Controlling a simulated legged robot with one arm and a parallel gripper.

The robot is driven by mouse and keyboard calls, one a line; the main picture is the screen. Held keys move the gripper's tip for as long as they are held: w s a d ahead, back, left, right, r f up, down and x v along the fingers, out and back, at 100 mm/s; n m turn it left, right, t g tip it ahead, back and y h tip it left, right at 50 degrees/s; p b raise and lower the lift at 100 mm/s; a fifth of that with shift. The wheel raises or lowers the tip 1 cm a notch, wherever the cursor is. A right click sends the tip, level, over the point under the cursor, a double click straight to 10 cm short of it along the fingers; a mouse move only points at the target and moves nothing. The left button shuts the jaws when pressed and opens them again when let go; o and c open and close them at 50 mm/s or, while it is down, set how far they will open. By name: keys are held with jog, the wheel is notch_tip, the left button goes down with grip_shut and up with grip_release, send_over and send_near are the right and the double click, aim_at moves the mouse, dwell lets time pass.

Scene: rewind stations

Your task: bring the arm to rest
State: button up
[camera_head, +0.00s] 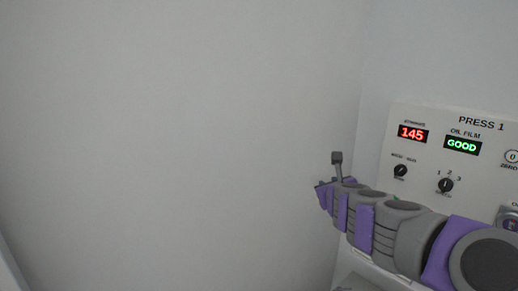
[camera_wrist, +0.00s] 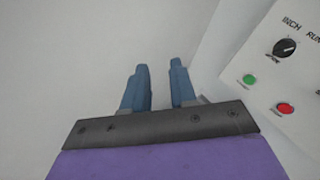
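My arm, grey and purple, reaches from the lower right toward the middle of the head view, in front of a white panel. The gripper at its far end is too small there to read. In the wrist view my gripper (camera_wrist: 159,80) shows two blue fingers standing apart with a clear gap between them. Nothing is between the fingers, only the pale wall behind.
The white panel (camera_head: 480,160) is labelled PRESS 1, with a red 145 display (camera_head: 412,133), a green GOOD display (camera_head: 462,145) and knobs. In the wrist view, a green button (camera_wrist: 250,79) and a red button (camera_wrist: 285,109) sit right of the fingers. Blank wall (camera_head: 180,140) fills the left.

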jog(key=s+a+n+g+y+b, duration=0.1)
jog(key=s+a+n+y, duration=0.35)
jog(key=a+n, duration=0.3)
jog(key=s+a+n+g+y, duration=0.1)
jog(key=s+a+n+y, duration=0.2)
jog(key=s+a+n, duration=0.35)
jog(key=s+a+f+n+g+b, duration=0.2)
jog(key=s+a+f+n+g, duration=0.35)
jog(key=s+f+n, duration=0.55)
jog(key=s+d+f+n+g+h, duration=0.2)
jog(key=s+d+f+g, duration=0.1)
jog(key=s, duration=0.5)
jog(key=s+d+f+n+g+h+b, duration=0.1)
jog(key=s+d+f+n+g+h, duration=0.1)
jog(key=s+d+f, duration=0.4)
jog(key=s+d+f+n+g+h, duration=0.2)
jog(key=s+d+f+n+g, duration=0.2)
jog(key=s, duration=0.7)
jog(key=shift+s+d+f, duration=0.25)
jog(key=shift+s+d, duration=0.1)
jog(key=shift+d, duration=0.2)
jog(key=shift+h, duration=0.25)
